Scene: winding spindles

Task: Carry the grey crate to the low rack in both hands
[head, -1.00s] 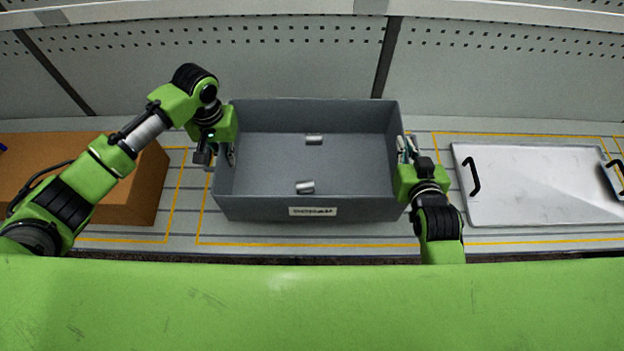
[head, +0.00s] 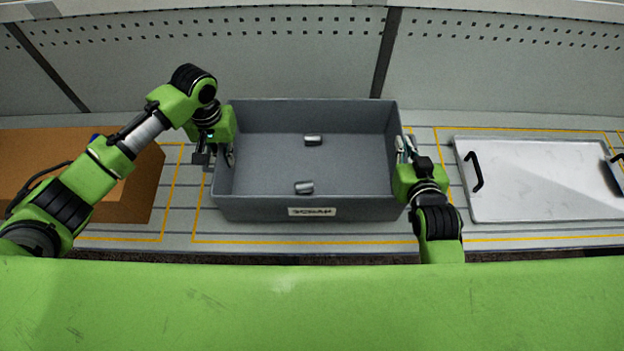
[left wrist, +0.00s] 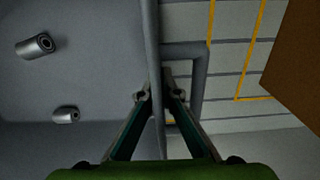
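The grey crate (head: 350,208) lies between my two grippers, open side up, with a label on its near wall. Two small metal cylinders lie inside, one farther back (head: 313,140) and one nearer (head: 304,187). My left gripper (head: 229,158) is at the crate's left wall. In the left wrist view its fingers (left wrist: 161,97) straddle the crate's rim (left wrist: 153,60), one inside, one in the gap of the side handle (left wrist: 202,75). My right gripper (head: 405,150) is shut on the right side; its fingertips are partly hidden. I cannot make out a low rack.
The crate is over a striped surface (head: 260,235) with yellow outlines. An orange-brown box (head: 140,190) stands at the left, and a white tray (head: 540,180) with black handles lies at the right. A perforated grey panel (head: 250,60) closes off the back.

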